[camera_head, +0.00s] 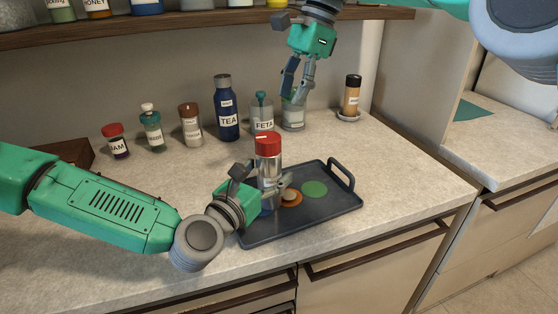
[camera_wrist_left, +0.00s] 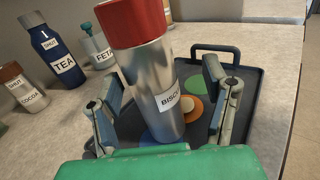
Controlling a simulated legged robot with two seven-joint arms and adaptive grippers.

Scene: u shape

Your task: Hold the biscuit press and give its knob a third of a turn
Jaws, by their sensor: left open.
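The biscuit press (camera_head: 268,168) is an upright silver cylinder with a red knob (camera_head: 268,144) on top, a white line on the knob. It stands on the dark tray (camera_head: 335,208). In the left wrist view the press (camera_wrist_left: 153,75) has a partly hidden label reading "BISC". My left gripper (camera_head: 258,180) is open, one finger on each side of the press's body. In the left wrist view its fingers (camera_wrist_left: 165,85) show gaps to the metal. My right gripper (camera_head: 297,92) points down behind the press, higher up, fingers apart, with nothing visible between them.
The tray also bears green, orange and blue discs (camera_head: 314,188). Behind it stand JAM (camera_head: 116,142), TEA (camera_head: 227,110), FETA (camera_head: 263,115), a glass jar (camera_head: 293,115) under my right gripper, and other jars. A shelf (camera_head: 200,29) runs above. The counter right of the tray is clear.

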